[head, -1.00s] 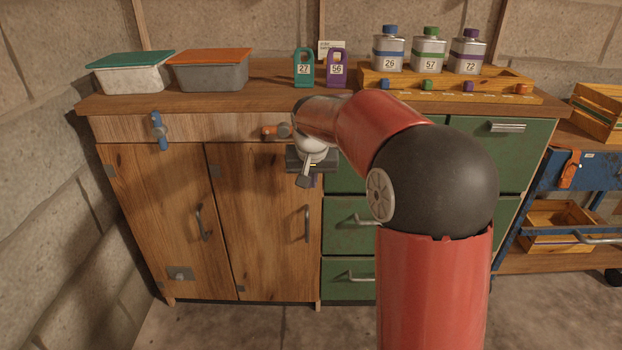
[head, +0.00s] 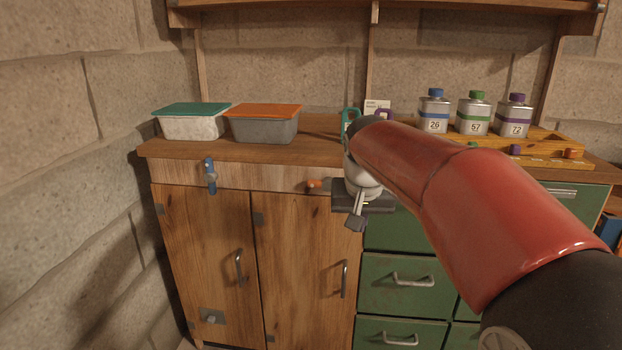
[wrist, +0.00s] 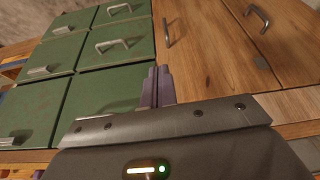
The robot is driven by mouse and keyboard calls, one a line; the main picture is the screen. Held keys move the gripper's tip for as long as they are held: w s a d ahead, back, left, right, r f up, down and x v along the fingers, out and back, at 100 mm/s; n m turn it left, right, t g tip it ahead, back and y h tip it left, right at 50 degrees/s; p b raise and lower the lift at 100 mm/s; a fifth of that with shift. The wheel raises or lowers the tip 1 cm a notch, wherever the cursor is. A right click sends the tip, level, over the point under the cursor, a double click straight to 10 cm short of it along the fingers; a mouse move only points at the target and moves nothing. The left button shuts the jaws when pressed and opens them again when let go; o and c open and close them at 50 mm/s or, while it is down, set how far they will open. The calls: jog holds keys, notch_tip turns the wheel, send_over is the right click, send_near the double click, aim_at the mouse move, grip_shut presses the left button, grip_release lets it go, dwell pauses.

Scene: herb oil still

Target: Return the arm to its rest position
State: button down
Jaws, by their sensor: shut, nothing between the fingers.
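My gripper (head: 355,222) is in front of the workbench, at the height of the upper edge of the cabinet doors, in the head view. My red arm reaches to it from the lower right and hides part of the bench top and drawers. In the wrist view my gripper's fingers (wrist: 158,86) are together with nothing between them. They point toward the seam between the green drawers (wrist: 105,60) and the wooden cabinet doors (wrist: 200,50). The fingers look apart from the fronts.
On the bench stand a teal-lidded bin (head: 192,122), an orange-lidded bin (head: 263,125) and three numbered tins (head: 473,114) by a wooden rack (head: 560,143). A stone wall closes the left side.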

jog(key=s+f+n, duration=0.1)
jog(key=s+f, duration=0.3)
jog(key=s, duration=0.8)
jog(key=s+f+n+t, duration=0.1)
jog(key=s+f, duration=0.3)
jog(key=s, duration=0.9)
jog(key=shift+d+f+y, duration=0.15)
jog(key=shift+f+y, duration=0.05)
jog(key=shift+y, duration=0.2)
jog(key=shift+r, duration=0.1)
